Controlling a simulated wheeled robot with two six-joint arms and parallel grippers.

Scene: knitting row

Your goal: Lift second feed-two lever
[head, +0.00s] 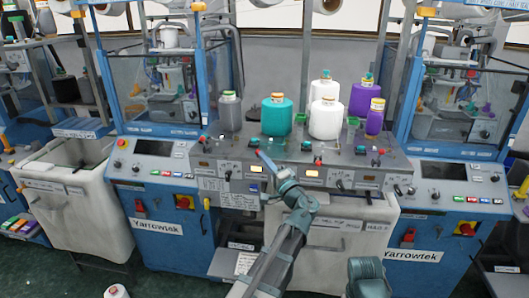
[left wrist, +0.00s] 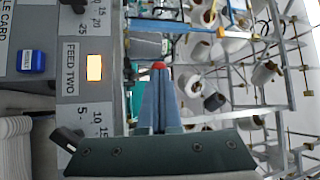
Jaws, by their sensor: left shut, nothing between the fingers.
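My left gripper (head: 264,160) is shut and empty. Its blue fingers point up and left in front of the grey control panel (head: 283,156), near a lit orange window (head: 255,168). In the left wrist view the shut fingers (left wrist: 158,80) end near a small red part, and I cannot tell whether they touch it. The panel there shows turned sideways, with a FEED TWO label (left wrist: 70,65) beside a lit window (left wrist: 95,67). A dark lever (left wrist: 66,139) with a pale end stands by the lower number scale. I cannot tell which feed-two lever it is.
Teal (head: 277,116), white (head: 325,119) and purple (head: 364,99) yarn cones stand on the shelf above the panel. A white bin (head: 335,245) is below. Blue machine cabinets (head: 165,225) flank it. A blue tag (left wrist: 31,61) is on the panel.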

